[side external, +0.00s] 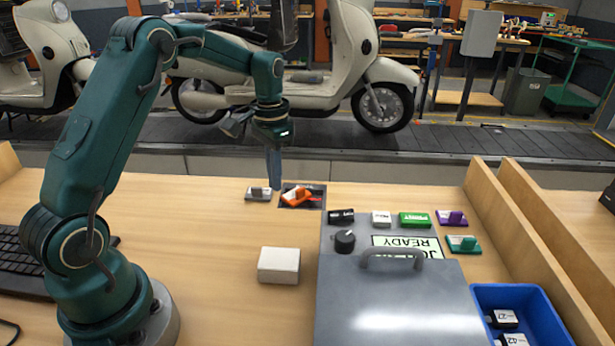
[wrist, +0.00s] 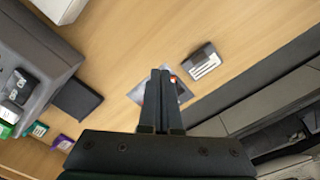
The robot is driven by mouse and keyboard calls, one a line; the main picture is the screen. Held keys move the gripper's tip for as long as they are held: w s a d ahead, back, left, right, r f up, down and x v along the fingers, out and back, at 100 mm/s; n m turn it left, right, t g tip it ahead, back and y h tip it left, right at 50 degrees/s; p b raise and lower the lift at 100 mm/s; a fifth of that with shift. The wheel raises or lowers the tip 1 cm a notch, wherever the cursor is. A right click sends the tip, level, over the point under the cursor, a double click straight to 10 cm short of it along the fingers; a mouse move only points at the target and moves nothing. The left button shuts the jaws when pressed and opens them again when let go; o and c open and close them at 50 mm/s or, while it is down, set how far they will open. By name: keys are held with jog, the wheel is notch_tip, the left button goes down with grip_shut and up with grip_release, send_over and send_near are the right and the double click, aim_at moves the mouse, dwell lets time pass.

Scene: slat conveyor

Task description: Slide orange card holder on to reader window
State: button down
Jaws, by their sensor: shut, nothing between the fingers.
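The orange card holder (side external: 297,194) lies turned at an angle on a dark square patch (side external: 287,205) near the far edge of the bench. Which surface is the reader window is not clear. My gripper (side external: 274,182) is shut and empty, pointing down just left of the orange holder in the side view. Whether it touches the holder cannot be told. In the wrist view my gripper's closed fingers (wrist: 161,72) cover most of the holder, and only a small orange bit (wrist: 173,79) shows beside them. A grey card holder (side external: 258,194) lies to the left; it also shows in the wrist view (wrist: 203,62).
A grey console (side external: 395,300) with a knob (side external: 344,241) stands to the right. Purple (side external: 452,218) and green (side external: 463,243) holders lie beyond it. A white box (side external: 279,266) is in front, a blue bin (side external: 550,322) at right.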

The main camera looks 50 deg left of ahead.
aim_at(290, 198)
notch_tip(290, 198, up, 6)
jog(key=w+a+m, duration=0.1)
jog(key=a+m, duration=0.1)
jog(key=m, duration=0.6)
jog(key=shift+m, duration=0.7)
jog(key=f, duration=0.3)
jog(key=a+f, duration=0.1)
jog(key=f, duration=0.3)
jog(key=a+f, duration=0.1)
jog(key=f, duration=0.3)
jog(key=shift+w+f, duration=0.1)
jog(key=shift+w, duration=0.2)
jog(key=shift+w+d, duration=0.85)
jog(key=shift+w, duration=0.05)
jog(key=shift+w+d, duration=0.45)
jog(key=shift+d, duration=0.15)
